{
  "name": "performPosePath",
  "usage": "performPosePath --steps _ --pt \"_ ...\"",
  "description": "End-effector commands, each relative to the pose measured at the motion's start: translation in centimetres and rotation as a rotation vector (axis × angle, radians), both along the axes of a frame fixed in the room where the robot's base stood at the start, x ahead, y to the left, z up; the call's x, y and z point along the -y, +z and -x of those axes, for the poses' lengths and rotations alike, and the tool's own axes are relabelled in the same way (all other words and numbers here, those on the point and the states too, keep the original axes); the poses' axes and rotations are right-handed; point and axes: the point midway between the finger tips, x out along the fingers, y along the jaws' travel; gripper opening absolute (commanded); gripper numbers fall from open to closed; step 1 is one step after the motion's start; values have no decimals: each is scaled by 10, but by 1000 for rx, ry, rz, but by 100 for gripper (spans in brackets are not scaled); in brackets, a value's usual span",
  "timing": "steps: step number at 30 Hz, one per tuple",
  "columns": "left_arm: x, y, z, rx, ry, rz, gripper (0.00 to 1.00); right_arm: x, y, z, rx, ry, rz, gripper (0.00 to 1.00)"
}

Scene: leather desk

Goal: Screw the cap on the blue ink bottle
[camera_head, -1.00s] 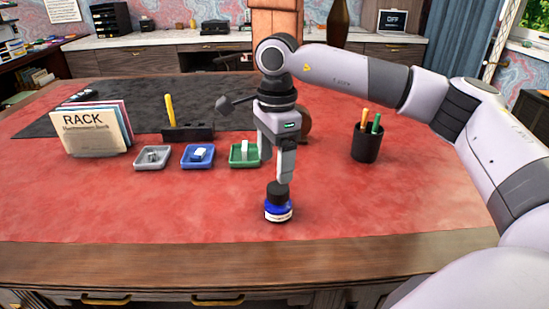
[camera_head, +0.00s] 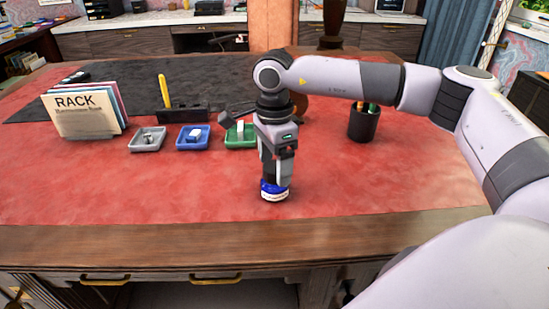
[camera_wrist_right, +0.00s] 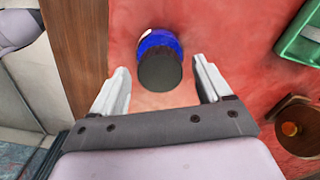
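The blue ink bottle (camera_head: 274,195) stands upright on the red desk top, near its front edge. Its dark cap (camera_wrist_right: 160,70) sits on top of the bottle in the right wrist view, and the bottle's blue glass (camera_wrist_right: 158,41) shows behind it. I cannot tell how tight the cap is. My right gripper (camera_head: 276,178) points down over the bottle and hides most of the cap in the head view. In the wrist view its two fingers (camera_wrist_right: 159,66) stand open on either side of the cap, with a gap on each side. My left gripper is out of view.
Grey (camera_head: 147,140), blue (camera_head: 193,138) and green (camera_head: 240,136) trays with small items lie behind the bottle to the left. A book rack (camera_head: 85,116) stands far left. A dark pen cup (camera_head: 363,124) stands back right. The desk around the bottle is clear.

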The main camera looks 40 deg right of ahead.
Motion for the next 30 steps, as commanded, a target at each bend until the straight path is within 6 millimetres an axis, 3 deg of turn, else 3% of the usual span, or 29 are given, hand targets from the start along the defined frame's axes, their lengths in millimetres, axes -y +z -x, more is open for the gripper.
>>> performPosePath --steps 1,5,30 --pt "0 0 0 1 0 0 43 0 0 0 0 0 0 65" --pt "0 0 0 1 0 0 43 0 0 0 0 0 0 23" --pt "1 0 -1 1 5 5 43 0 -3 0 -1 -55 -2 22"
